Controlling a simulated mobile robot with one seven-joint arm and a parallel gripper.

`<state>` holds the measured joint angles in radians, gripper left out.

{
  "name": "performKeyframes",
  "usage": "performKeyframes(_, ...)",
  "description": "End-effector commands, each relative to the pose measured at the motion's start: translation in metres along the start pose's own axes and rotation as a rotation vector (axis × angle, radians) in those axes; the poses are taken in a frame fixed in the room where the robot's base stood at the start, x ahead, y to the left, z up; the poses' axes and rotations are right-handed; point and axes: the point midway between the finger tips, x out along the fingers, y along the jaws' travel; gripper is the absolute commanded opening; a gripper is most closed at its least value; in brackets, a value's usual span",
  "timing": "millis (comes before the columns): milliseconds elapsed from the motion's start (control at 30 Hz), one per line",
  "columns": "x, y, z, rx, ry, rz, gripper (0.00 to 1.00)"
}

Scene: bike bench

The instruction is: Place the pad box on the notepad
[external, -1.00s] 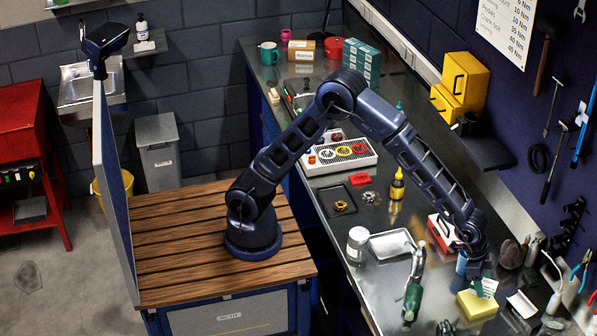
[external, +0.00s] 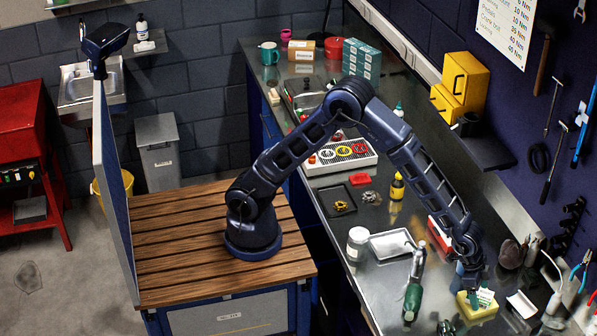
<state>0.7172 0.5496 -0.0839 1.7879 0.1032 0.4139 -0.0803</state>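A small white and green box (external: 486,297), which I take for the pad box, is at the bench's near right, under my gripper (external: 473,283). My gripper points down and appears shut on this box; its fingertips are small and partly hidden. A yellow block-like pad (external: 478,311), probably the notepad, lies on the bench directly below the box. The box overlaps the pad in the picture; I cannot tell whether they touch.
A white flat item (external: 521,304) lies right of the yellow pad. A green tool (external: 413,288) and a metal tray (external: 392,244) are to the left. A red and white box (external: 439,234) sits behind my forearm. Pliers and bottles crowd the right edge.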

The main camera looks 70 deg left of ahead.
Motion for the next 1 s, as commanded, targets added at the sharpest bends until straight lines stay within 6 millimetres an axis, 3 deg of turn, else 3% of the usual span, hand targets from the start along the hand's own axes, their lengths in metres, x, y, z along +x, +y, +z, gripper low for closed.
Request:
performKeyframes(367, -0.007, 0.0, -0.002, -0.001, 0.001, 0.0, 0.77)
performKeyframes(1000, -0.11, -0.001, -0.002, -0.001, 0.001, 0.0, 0.77)
